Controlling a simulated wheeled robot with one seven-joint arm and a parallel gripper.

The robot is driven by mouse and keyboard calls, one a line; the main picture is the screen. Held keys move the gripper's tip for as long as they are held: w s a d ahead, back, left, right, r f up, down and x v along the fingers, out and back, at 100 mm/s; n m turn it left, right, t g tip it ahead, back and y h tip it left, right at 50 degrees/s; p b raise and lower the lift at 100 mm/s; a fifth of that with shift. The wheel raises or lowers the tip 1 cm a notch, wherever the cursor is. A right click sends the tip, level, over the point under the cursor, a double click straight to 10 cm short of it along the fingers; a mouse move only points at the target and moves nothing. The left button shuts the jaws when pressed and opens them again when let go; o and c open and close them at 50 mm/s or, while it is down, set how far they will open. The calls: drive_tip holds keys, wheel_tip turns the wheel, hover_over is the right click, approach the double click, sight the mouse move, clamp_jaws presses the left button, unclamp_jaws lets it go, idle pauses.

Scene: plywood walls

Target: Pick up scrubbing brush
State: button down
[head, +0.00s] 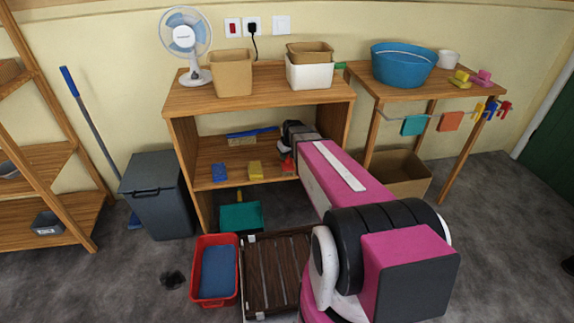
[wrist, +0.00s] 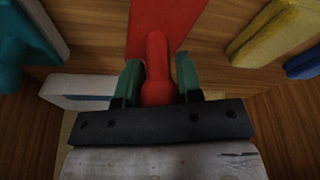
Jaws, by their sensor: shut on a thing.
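The handle widens into a flat red part beyond the fingers, against the wood. No bristles show. A bit of the red also shows beside my gripper in the head view (head: 287,166). Whether it touches the shelf cannot be told.
A yellow sponge (head: 255,170), a blue block (head: 219,172) and a blue-handled brush (head: 252,133) lie on the same shelf (head: 205,148). The wooden top (head: 270,99) is above. In the wrist view, teal (wrist: 14,55) and white (wrist: 75,84) things lie at left.

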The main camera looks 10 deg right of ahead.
drive_tip(key=shift+r, duration=0.1)
drive_tip(key=shift+r, duration=1.6)
drive_tip(key=shift+s+r, duration=0.15)
drive_tip(key=shift+s, duration=0.85)
drive_tip(key=s, duration=1.6)
drive_tip(key=c, duration=1.6)
unclamp_jaws()
